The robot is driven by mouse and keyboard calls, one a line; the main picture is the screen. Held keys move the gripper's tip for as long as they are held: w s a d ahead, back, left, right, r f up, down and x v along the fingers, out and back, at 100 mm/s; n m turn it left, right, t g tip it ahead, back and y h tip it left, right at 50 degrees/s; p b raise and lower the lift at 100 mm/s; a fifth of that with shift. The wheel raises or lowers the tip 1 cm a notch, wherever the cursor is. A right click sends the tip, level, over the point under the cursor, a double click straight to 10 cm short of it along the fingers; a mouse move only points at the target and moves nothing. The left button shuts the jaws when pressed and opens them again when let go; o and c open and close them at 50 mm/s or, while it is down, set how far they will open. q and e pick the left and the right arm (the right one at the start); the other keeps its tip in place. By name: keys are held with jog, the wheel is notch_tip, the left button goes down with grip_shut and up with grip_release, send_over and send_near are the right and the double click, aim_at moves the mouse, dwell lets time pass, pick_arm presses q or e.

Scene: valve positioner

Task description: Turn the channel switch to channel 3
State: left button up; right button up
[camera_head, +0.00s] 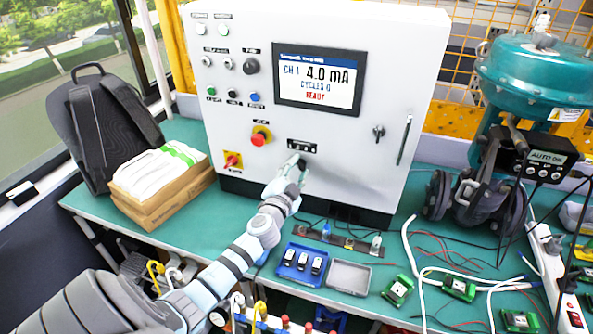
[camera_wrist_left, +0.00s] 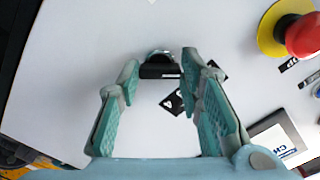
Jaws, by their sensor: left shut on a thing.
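The channel switch (camera_head: 302,163) is a small black knob low on the white cabinet's front, under a small black label plate (camera_head: 302,146). My left gripper (camera_head: 298,168) reaches up to it from below and is shut on it. In the left wrist view the black knob (camera_wrist_left: 160,70) sits between the tips of my left gripper (camera_wrist_left: 160,74). The knob's pointer and channel marks are too small or hidden to read. The cabinet's screen (camera_head: 319,79) shows CH 1, 4.0 mA, CYCLES 0 and READY. My right gripper is not in view.
A red emergency button (camera_head: 260,136) and a red-yellow rotary switch (camera_head: 232,161) lie left of the channel switch. The cabinet (camera_head: 390,90) stands on a green bench with a blue tray (camera_head: 301,263), a grey tray (camera_head: 348,276) and green circuit boards (camera_head: 398,290) in front.

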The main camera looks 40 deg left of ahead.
pick_arm(q)
jog(key=m, duration=0.5)
jog(key=shift+m, duration=0.4)
jog(key=m+p, duration=0.1)
jog(key=m, duration=0.4)
jog(key=shift+m, duration=0.3)
jog(key=o, duration=1.2)
jog(key=shift+c, duration=0.2)
jog(key=shift+s, duration=0.1)
